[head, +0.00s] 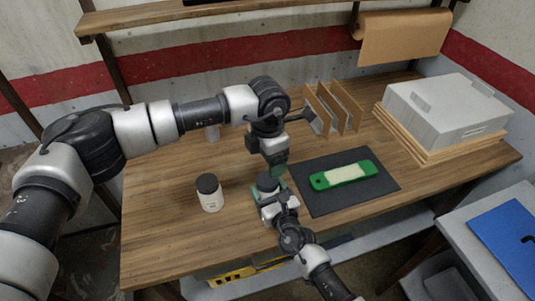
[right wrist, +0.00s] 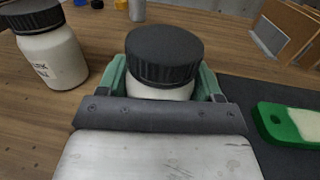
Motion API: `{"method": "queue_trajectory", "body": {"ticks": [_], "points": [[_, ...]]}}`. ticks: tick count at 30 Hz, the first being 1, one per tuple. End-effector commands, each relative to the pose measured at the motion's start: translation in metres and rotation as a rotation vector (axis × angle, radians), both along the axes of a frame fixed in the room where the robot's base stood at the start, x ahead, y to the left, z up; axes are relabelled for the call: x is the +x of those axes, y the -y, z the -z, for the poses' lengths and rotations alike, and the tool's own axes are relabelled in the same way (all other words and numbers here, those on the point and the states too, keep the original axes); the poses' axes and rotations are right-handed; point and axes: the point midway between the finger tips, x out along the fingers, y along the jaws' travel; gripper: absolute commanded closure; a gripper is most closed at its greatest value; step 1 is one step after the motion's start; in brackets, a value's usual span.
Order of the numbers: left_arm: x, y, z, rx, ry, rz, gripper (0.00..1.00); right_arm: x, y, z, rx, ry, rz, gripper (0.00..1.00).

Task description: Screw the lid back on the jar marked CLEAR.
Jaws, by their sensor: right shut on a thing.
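A white jar (right wrist: 160,90) with a ribbed black lid (right wrist: 165,55) on its top stands between the green fingers of my right gripper (right wrist: 162,85), which is shut on it. In the head view the black lid (head: 266,182) shows by my right gripper (head: 270,193); its label is hidden. My left gripper (head: 277,170) points down just above and beside that lid; I cannot tell whether it touches it or how wide its jaws are. A second white jar (head: 210,201) with a black lid stands to the left, also in the right wrist view (right wrist: 50,58); its label is unreadable.
A dark mat (head: 325,204) with a green tool with a cream pad (head: 345,174) lies to the right. Wooden dividers (head: 340,107) stand behind it; a grey case (head: 447,108) sits at the back right. A grey cylinder (head: 212,133) stands behind my left arm. The table's left front (head: 160,240) is clear.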

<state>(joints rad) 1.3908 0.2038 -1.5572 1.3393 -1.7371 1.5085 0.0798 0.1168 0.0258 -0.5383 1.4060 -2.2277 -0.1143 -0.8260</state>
Motion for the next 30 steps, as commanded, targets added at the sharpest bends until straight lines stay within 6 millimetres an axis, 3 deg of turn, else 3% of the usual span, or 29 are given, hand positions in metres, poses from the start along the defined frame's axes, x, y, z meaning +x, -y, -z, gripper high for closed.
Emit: {"method": "queue_trajectory", "body": {"ticks": [6, 12, 25, 30], "points": [[0.000, 0.000, -0.003, 0.001, 0.000, -0.387, 0.20, 0.000, 0.000, 0.001, 0.000, -0.001, 0.000, 1.00], [0.001, 0.000, -0.005, 0.000, 0.000, -0.563, 0.20, 0.000, 0.000, 0.001, 0.000, -0.001, 0.000, 1.00], [0.001, 0.000, -0.004, 0.001, 0.000, -0.590, 0.20, 0.000, 0.000, 0.001, 0.000, -0.001, 0.000, 1.00], [0.000, 0.000, 0.012, 0.002, -0.002, -0.590, 0.20, 0.000, 0.000, 0.000, 0.000, -0.001, 0.000, 1.00]]}}
